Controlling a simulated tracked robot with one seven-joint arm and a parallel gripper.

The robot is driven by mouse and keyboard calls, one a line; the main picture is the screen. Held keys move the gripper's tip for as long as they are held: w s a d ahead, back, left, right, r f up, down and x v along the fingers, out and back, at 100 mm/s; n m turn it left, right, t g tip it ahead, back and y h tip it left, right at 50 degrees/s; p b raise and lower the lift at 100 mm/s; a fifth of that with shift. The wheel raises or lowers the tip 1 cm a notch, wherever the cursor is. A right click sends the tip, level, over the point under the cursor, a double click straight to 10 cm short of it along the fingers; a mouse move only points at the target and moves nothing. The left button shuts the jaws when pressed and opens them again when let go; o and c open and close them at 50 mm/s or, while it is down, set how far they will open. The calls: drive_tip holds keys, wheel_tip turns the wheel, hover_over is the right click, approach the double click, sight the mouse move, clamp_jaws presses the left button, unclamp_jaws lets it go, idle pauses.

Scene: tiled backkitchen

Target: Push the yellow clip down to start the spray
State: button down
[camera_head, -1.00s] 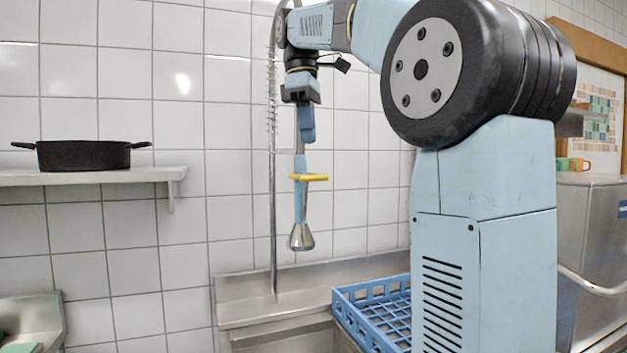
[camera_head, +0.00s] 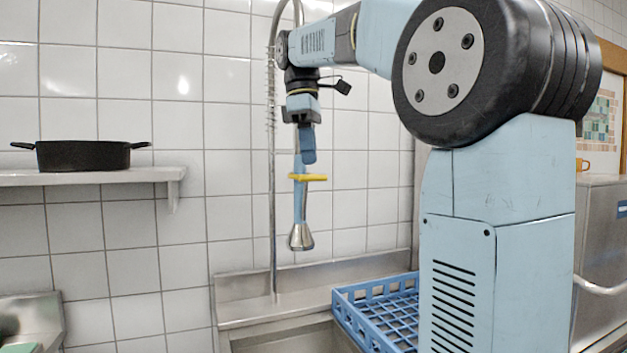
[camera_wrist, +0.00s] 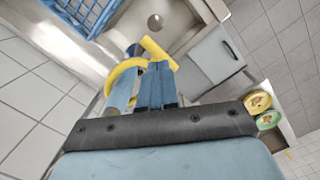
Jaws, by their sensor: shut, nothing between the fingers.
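The yellow clip (camera_head: 309,177) sits on the blue handle (camera_head: 300,206) of the hanging spray head (camera_head: 300,238), sticking out to the right, nearly level. My gripper (camera_head: 308,157) points down with its blue fingers shut and empty, just above the clip. In the wrist view the clip (camera_wrist: 157,52) shows as a yellow ring and bar beyond my gripper's fingertips (camera_wrist: 158,66). The handle (camera_wrist: 122,92) is to the left of the fingers there. Whether the fingertips touch the clip I cannot tell. No water shows from the spray head.
A blue dish rack (camera_head: 375,312) stands at the right of the steel sink (camera_head: 270,310). The spring hose and pipe (camera_head: 272,200) rise behind the spray. A black pot (camera_head: 83,155) stands on a wall shelf (camera_head: 100,178) at the left. In the wrist view, yellow and green cups (camera_wrist: 260,105) are at the right.

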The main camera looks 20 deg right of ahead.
sight(308, 176)
drive_tip(key=shift+s+d+f, duration=0.1)
drive_tip(key=shift+d+f, duration=0.05)
drive_tip(key=shift+f, duration=2.85)
drive_tip(key=shift+r, duration=0.1)
drive_tip(key=shift+w+a+r, duration=0.25)
drive_tip(key=shift+w+a, duration=0.2)
drive_tip(key=shift+a, duration=0.25)
drive_tip(key=shift+w+a+r, duration=0.2)
drive_tip(key=shift+w+a, duration=0.25)
drive_tip(key=shift+a, duration=0.2)
